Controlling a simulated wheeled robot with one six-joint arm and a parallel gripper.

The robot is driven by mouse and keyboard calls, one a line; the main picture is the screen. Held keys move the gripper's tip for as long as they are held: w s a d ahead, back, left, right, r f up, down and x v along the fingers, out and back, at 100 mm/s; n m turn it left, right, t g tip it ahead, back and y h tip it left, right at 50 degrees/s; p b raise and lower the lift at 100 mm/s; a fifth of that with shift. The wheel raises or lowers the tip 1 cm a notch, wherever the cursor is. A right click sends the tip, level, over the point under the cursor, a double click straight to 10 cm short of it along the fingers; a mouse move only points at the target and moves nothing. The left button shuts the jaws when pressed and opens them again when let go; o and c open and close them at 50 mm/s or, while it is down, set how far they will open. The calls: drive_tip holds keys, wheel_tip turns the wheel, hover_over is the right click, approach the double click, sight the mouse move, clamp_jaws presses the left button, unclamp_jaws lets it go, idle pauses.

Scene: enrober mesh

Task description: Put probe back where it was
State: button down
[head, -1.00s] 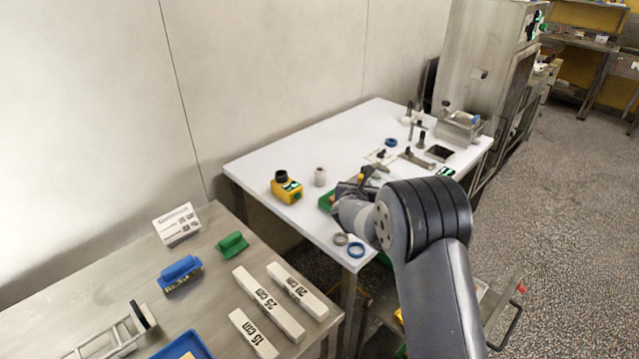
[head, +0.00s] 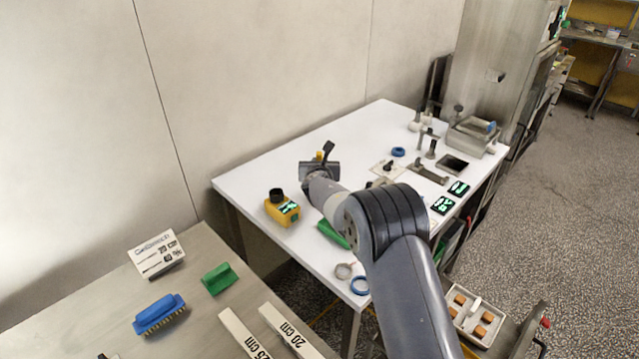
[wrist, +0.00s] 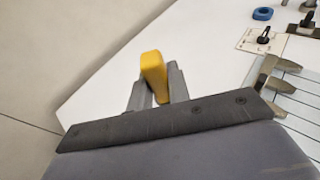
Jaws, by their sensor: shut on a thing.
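My gripper (wrist: 156,92) is shut on a yellow-handled piece, which I take to be the probe (wrist: 152,68). In the wrist view its rounded yellow end stands between the two grey fingers; any tip is hidden. In the head view my gripper (head: 319,164) is over the left part of the white table (head: 262,178), and a bit of yellow shows beside it. A yellow meter (head: 280,211) with a lit display and a black round top stands near the table's left edge, to the lower left of my gripper. I cannot tell which spot is the probe's own place.
A green object (head: 333,234) and two rings, one grey (head: 344,271) and one blue (head: 360,285), lie near the front edge. The wall closes off the back.

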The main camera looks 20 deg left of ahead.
drive_tip(key=shift+f, duration=2.7)
drive_tip(key=shift+f, duration=0.15)
drive_tip(key=c, duration=1.3)
unclamp_jaws()
drive_tip(key=shift+r, duration=0.2)
drive_tip(key=shift+s+d+f, duration=0.1)
drive_tip(key=shift+s, duration=0.05)
drive_tip(key=b+v, duration=0.4)
drive_tip(key=v, duration=0.7)
drive_tip(key=shift+s+r+b, duration=0.25)
drive_tip(key=shift+b, duration=0.1)
